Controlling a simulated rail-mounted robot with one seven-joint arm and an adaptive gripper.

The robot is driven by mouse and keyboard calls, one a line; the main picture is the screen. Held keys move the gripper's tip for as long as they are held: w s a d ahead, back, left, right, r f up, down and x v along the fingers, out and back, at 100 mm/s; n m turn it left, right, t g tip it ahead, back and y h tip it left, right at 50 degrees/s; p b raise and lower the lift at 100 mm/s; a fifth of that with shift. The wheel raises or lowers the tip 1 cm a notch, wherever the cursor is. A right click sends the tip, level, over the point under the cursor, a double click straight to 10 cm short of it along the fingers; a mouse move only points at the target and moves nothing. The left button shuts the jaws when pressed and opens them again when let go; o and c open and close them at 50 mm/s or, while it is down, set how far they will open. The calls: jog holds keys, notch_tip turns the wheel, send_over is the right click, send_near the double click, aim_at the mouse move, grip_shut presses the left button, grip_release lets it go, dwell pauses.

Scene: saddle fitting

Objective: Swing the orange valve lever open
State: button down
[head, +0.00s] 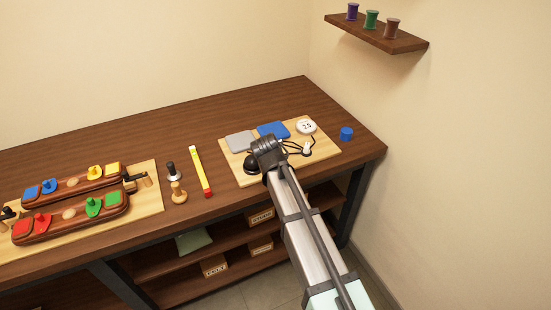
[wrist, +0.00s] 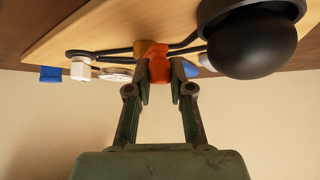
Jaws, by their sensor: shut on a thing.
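The orange valve lever (wrist: 155,62) shows in the wrist view between my two fingertips. My gripper (wrist: 160,82) is shut on it, with one finger on each side. The lever sits close to the light wooden board (wrist: 95,28), beside black tubing (wrist: 118,50). In the head view my arm hides the lever and the fingertips; the wrist end of my arm is over the board (head: 248,182). How far the lever is turned cannot be told.
A large black ball (wrist: 250,42) is close beside my gripper. The board also carries a grey pad (head: 240,141), a blue pad (head: 272,130), a round white gauge (head: 306,126) and a white piece (wrist: 80,68). A blue cap (head: 346,133) stands to the right.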

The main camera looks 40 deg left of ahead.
jog(key=shift+a+f+m+t+h+b, duration=0.1)
jog(key=shift+a+m+t+h+b, duration=0.25)
jog(key=shift+m+h+b, duration=0.25)
jog(key=c, duration=1)
grip_release()
jog(key=shift+s, duration=0.1)
jog(key=shift+c, duration=0.2)
jog(key=v, duration=1.2)
